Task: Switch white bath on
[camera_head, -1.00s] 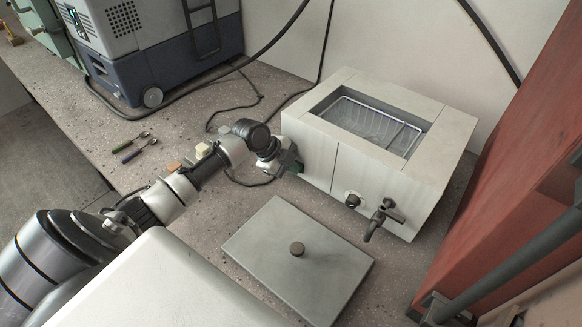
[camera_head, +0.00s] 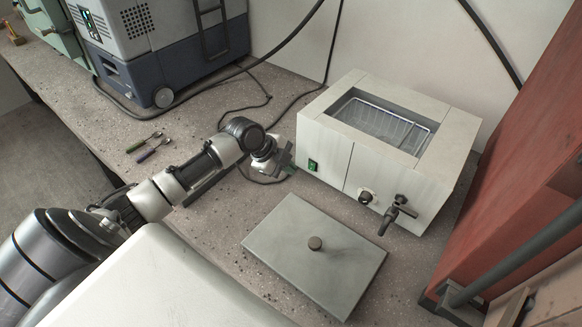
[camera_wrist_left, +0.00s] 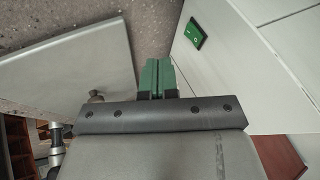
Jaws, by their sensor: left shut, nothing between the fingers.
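The white bath (camera_head: 338,150) stands on the bench against the wall, its top open with a wire basket inside. A green rocker switch (camera_head: 313,165) sits at the left of its front face, and it also shows in the left wrist view (camera_wrist_left: 195,33). I cannot tell its position for sure. My left gripper (camera_head: 288,159) is just left of the switch, apart from it. In the left wrist view its green fingers (camera_wrist_left: 158,76) are shut together and empty, with the switch up and to the right. My right gripper is not in view.
A flat grey lid (camera_head: 290,262) with a knob lies in front of the bath. A tap (camera_head: 397,212) and a knob (camera_head: 365,197) stick out of the bath's front. A red cabinet (camera_head: 520,150) stands right. Cables and a grey-blue machine (camera_head: 165,50) are behind left.

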